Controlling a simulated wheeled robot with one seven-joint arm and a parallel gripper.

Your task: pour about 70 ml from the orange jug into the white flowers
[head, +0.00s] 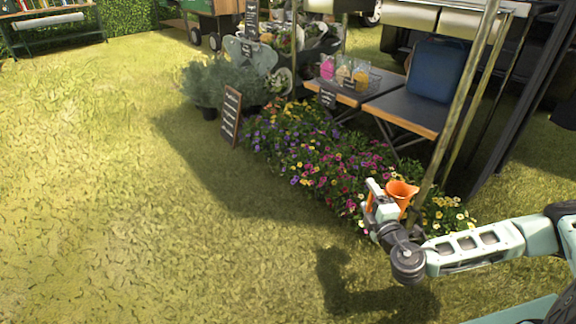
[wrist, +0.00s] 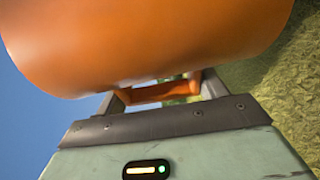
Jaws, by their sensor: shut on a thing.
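The orange jug (head: 402,190) is held up over the right end of the flower bed, its wide mouth facing up and looking near upright. My gripper (head: 378,207) is shut on the jug's handle, at the left of the jug. In the wrist view the jug (wrist: 150,40) fills the top, and its handle (wrist: 160,92) passes between my two fingers. The jug's contents cannot be seen, and no stream shows.
Pink, purple and yellow flowers (head: 318,160) fill the bed to the left. A metal pole (head: 458,100) rises close behind the jug. A bench (head: 408,112) bears a blue bag (head: 437,70). A chalkboard sign (head: 231,115) stands left. The grass (head: 130,200) is open.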

